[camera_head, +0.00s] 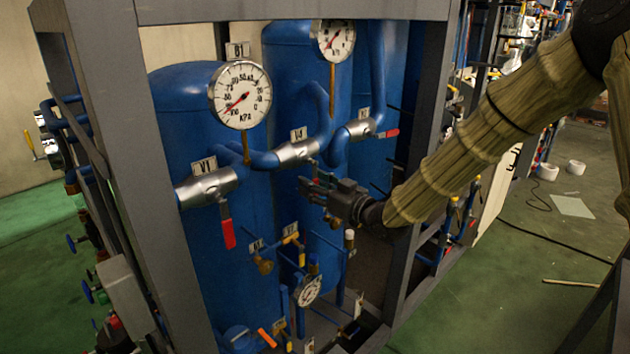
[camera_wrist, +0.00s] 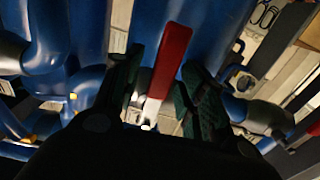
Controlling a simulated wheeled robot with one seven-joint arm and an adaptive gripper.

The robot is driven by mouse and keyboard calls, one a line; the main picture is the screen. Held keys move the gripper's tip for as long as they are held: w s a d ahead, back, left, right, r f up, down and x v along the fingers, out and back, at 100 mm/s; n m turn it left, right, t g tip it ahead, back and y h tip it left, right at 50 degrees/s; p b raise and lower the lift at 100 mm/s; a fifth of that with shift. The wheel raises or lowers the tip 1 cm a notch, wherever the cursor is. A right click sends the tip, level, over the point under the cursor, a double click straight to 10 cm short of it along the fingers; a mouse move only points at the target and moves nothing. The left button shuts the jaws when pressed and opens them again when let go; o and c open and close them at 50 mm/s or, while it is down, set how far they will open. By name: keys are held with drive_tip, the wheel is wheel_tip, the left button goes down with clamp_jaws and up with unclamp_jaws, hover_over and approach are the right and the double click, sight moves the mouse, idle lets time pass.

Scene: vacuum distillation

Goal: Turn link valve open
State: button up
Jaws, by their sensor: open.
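The middle silver valve body (camera_head: 297,152) sits on a blue pipe between two blue tanks, under a small tag that I cannot read for certain. Its handle is hidden behind my gripper (camera_head: 312,188) in the head view. In the wrist view a red handle (camera_wrist: 170,60) with a pale metal stem stands between the two dark fingers of my gripper (camera_wrist: 160,75). The fingers are open, one on each side of the handle, with visible gaps. I cannot tell whether either touches it.
The V1 valve (camera_head: 205,187) has a red handle hanging down at the left. Another valve (camera_head: 360,130) with a red handle is at the right. Grey frame posts (camera_head: 135,150) surround the tanks. A round gauge (camera_head: 240,95) hangs above, and small valves and a lower gauge (camera_head: 308,290) sit below.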

clamp_jaws()
drive_tip(key=shift+w+f+b, duration=0.1)
drive_tip(key=shift+w+b, duration=0.05)
drive_tip(key=shift+b, duration=0.15)
